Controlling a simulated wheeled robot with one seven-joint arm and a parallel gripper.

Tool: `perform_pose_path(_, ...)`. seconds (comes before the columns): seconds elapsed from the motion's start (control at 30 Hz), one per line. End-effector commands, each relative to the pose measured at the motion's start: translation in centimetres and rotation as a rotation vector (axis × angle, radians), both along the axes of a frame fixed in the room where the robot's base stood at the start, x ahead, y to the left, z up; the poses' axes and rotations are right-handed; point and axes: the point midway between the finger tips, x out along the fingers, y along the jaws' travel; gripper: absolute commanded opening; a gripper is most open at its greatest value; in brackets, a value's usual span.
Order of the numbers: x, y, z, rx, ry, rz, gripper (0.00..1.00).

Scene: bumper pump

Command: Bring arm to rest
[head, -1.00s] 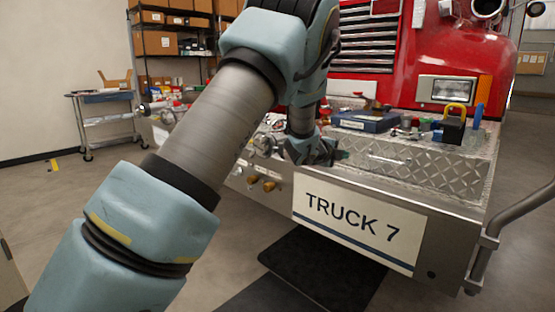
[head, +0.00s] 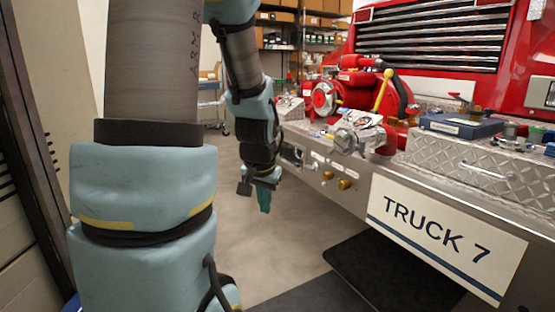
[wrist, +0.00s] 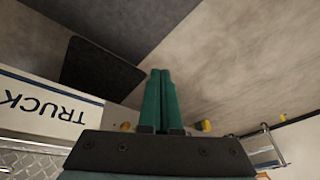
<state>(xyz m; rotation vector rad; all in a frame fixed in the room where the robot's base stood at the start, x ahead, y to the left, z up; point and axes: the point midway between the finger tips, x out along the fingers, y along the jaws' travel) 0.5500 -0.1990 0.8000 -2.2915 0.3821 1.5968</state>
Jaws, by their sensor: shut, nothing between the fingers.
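My gripper (head: 264,200) hangs pointing down in the head view, left of the truck's front bumper and clear of it. Its green fingers are shut together with nothing between them. In the wrist view the fingers (wrist: 160,100) lie side by side over the floor. My arm is bent, with its upper part tall at the left of the head view. The bumper carries a white TRUCK 7 sign (head: 440,232).
A red pump (head: 352,95) with a yellow-handled lever stands on the bumper. A blue case (head: 460,125) lies on the diamond-plate cover (head: 490,170). Shelves with boxes (head: 295,40) stand behind. A dark mat (head: 395,268) lies under the bumper. Bare floor (head: 285,245) surrounds my gripper.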

Motion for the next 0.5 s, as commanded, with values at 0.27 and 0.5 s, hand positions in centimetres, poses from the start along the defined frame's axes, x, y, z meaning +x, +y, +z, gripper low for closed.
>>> perform_pose_path(0.27, -9.3, 3.7, 1.2, -0.063, 0.219, 0.329, 0.0)
perform_pose_path(0.5, -9.1, 3.6, 6.4, -0.061, 0.217, 0.32, 0.0)
